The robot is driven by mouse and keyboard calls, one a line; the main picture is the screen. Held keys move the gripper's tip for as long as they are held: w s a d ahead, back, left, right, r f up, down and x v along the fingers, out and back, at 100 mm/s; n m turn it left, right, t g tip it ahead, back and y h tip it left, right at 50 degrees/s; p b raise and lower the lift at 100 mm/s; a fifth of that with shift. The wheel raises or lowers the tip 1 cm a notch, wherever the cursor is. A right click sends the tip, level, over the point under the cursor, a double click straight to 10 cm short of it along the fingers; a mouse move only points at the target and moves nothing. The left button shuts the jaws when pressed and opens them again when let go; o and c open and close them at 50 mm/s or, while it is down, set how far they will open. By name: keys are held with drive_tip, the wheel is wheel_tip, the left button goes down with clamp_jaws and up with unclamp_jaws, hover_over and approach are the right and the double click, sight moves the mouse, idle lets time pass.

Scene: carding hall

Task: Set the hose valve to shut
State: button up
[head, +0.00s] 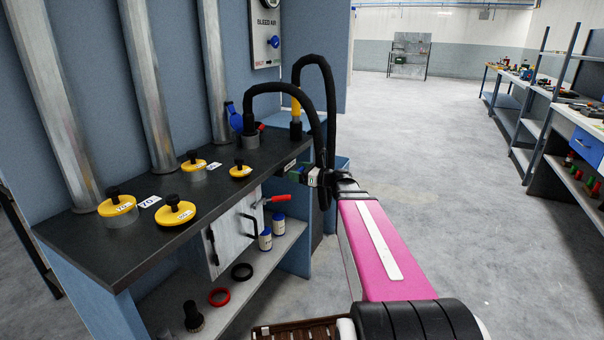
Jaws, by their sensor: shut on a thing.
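A black hose (285,88) rises from a grey fitting (251,141) on the dark bench top and arcs over to my gripper. A blue lever-like part (235,118) stands beside this fitting, and a small red part (261,127) is at its right. I cannot tell which part is the hose valve or its setting. A second black hose (325,75) rises from a yellow sleeve (296,106) and drops close to my gripper. My gripper (313,177), at the bench's right end, is shut, apparently on the black hose; its fingers are partly hidden.
Several yellow caps (175,213) with black knobs sit on the bench top (130,232). The floor (450,200) at right is clear.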

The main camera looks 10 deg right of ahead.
drive_tip(key=shift+w+a, duration=0.1)
drive_tip(key=o, duration=1.2)
drive_tip(key=shift+c, duration=0.2)
drive_tip(key=v, duration=1)
drive_tip(key=shift+s+d, duration=0.2)
drive_tip(key=shift+d, duration=0.05)
drive_tip(key=s+a+f+n+g+h, duration=0.3)
drive_tip(key=s+a+f+n+g, duration=0.1)
drive_tip(key=f+n, duration=0.25)
drive_tip(key=s+a+f+n+g+h, duration=0.3)
drive_tip(key=s+a+f+n, duration=0.15)
drive_tip(key=f, duration=0.35)
drive_tip(key=s+d+f+n+g+h, duration=0.2)
drive_tip(key=s+f+n+h, duration=0.5)
drive_tip(key=n, duration=0.7)
wheel_tip(320, 180, down, 3)
drive_tip(key=shift+s+d+r+g+h, duration=0.2)
drive_tip(key=shift+s+d+g+h, duration=0.2)
drive_tip(key=shift+g+h, duration=0.4)
